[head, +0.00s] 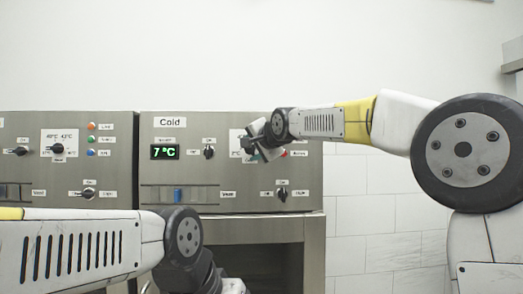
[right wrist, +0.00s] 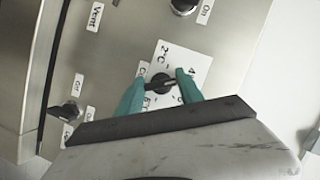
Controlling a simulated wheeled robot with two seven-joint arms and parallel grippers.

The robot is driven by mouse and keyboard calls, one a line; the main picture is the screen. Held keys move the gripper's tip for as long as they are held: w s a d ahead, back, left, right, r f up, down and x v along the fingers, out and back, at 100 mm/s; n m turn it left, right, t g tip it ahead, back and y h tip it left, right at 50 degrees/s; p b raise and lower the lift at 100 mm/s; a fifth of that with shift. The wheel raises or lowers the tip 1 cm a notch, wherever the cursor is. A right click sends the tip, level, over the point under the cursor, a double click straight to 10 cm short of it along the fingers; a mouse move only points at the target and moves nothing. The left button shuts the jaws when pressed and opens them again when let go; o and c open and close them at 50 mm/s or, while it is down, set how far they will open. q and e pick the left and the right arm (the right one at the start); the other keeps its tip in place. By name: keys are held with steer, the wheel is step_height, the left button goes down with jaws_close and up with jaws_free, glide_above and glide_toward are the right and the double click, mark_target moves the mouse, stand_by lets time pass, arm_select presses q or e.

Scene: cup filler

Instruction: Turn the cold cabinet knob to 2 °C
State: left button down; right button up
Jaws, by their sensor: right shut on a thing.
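The cold cabinet (head: 225,172), marked "Cold", has a steel front panel with a green display (head: 165,152) reading 7 °C. In the right wrist view, its temperature knob (right wrist: 160,82) is dark and round, on a white dial plate (right wrist: 185,62). The 2 °C mark is readable on the plate; other marks are partly covered. My right gripper (right wrist: 161,84) has its two teal fingers on either side of the knob, shut on it. In the head view, the right gripper (head: 256,143) covers most of this dial. I cannot tell where the knob points.
Other dark knobs sit close by, including one (head: 209,152) beside the display and one (head: 282,194) below. A blue switch (head: 178,195) is lower on the panel. A similar panel (head: 60,165) stands left. My left arm crosses the lower left.

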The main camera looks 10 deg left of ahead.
steer(key=n+h, duration=0.3)
steer(key=n, duration=0.1)
steer(key=shift+a+n, duration=0.15)
steer(key=shift+n, duration=0.15)
steer(key=n+h, duration=0.2)
steer(key=n, duration=0.1)
steer(key=shift+f, duration=0.1)
steer(key=shift+n+h, duration=0.3)
steer(key=shift+n, duration=0.1)
stand_by(0.3)
steer(key=o, duration=1.4)
steer(key=shift+s+r, duration=0.3)
steer(key=shift+s, duration=0.15)
steer(key=v, duration=0.7)
steer(key=shift+f, duration=0.15)
